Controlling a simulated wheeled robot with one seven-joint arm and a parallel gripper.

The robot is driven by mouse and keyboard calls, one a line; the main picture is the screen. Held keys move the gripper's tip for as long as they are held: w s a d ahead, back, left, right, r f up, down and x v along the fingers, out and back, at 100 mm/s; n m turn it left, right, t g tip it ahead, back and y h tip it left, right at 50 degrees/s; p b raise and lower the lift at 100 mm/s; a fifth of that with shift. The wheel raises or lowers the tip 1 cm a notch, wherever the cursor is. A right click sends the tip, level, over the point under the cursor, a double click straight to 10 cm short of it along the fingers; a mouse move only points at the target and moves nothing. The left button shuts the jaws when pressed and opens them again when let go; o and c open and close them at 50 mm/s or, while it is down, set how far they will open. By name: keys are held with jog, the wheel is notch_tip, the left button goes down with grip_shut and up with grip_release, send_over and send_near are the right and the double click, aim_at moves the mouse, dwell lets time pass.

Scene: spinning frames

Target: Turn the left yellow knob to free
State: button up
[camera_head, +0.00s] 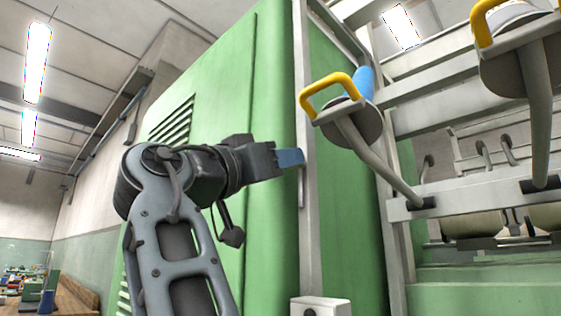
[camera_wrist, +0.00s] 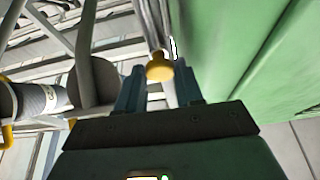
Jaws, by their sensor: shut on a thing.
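The yellow knob (camera_wrist: 160,67) shows in the wrist view as a small round yellow cap at the grey frame post, between the two blue fingers of my gripper (camera_wrist: 160,88). My gripper is shut on it. In the head view my gripper (camera_head: 293,157) reaches right to the edge of the post (camera_head: 305,150) beside the green cabinet. The knob is hidden there. Any marking for its setting cannot be seen.
A green cabinet (camera_head: 215,100) stands close behind my arm. To the right of the post, a yellow handle (camera_head: 328,88) sits on a grey disc and bent rod, with a blue bobbin (camera_head: 364,82) behind. Another yellow handle (camera_head: 484,20) is at upper right. A white box (camera_head: 320,307) is below.

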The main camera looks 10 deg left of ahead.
jog(key=o, duration=1)
jog(key=shift+r, duration=0.1)
